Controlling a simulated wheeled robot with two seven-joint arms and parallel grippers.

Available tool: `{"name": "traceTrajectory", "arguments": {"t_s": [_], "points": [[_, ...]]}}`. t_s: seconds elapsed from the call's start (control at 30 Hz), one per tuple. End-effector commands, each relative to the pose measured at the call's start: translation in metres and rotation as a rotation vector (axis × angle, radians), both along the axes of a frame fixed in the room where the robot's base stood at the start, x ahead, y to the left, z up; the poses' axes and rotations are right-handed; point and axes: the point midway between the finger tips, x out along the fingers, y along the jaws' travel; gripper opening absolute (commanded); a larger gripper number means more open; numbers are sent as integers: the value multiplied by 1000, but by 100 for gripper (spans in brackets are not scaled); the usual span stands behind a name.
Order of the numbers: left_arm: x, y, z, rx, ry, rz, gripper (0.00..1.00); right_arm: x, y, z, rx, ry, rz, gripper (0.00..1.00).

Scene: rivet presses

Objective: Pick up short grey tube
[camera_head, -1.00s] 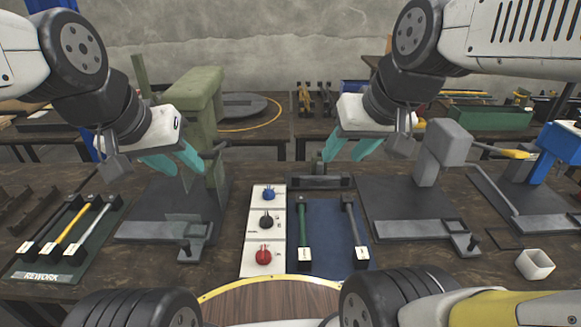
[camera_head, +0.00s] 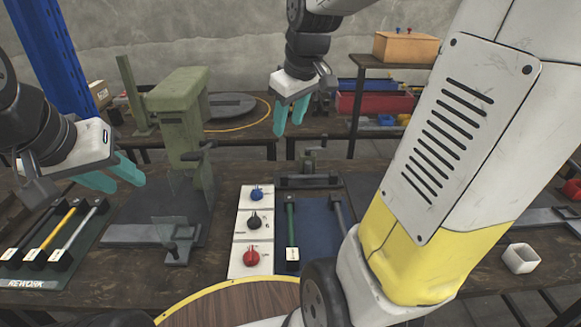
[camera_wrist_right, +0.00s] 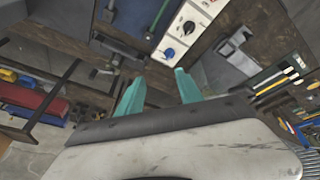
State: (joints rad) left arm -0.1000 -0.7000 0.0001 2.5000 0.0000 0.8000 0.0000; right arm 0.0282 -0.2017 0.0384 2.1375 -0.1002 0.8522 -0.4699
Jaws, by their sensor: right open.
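A grey tube (camera_head: 338,212) lies lengthwise on the blue mat (camera_head: 313,217), right of a green tube (camera_head: 291,222). My right forearm hides its near end. A pale grey tube (camera_head: 78,228) lies in the rework rack at the left. I cannot tell which is the short one. My right gripper (camera_head: 291,117) is open and empty, raised beyond the mat; its fingers also show in the right wrist view (camera_wrist_right: 158,92). My left gripper (camera_head: 118,176) hangs above the rework rack, fingers apart, with nothing between them.
A panel with three knobs (camera_head: 240,235) stands left of the mat. A green press (camera_head: 183,130) rises further left. My right arm covers much of the right side. Shelves with bins (camera_head: 375,103) stand behind.

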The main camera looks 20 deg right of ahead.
Motion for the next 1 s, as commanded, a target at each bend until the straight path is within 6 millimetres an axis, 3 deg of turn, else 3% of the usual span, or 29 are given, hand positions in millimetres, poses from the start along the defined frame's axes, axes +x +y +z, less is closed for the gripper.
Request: {"name": "traceTrajectory", "arguments": {"t_s": [0.27,0.47,0.6,0.8,1.0], "points": [[0,0,0,0,0,0,36,82,-30,-47,-117,107,242,43],[0,0,0,0,0,0,36,137,-57,-104,-176,187,447,43],[0,0,0,0,0,0,36,168,-76,-153,-199,241,589,43],[0,0,0,0,0,0,36,192,-96,-211,-211,290,743,43],[0,0,0,0,0,0,36,199,-103,-236,-213,308,803,43]]}}
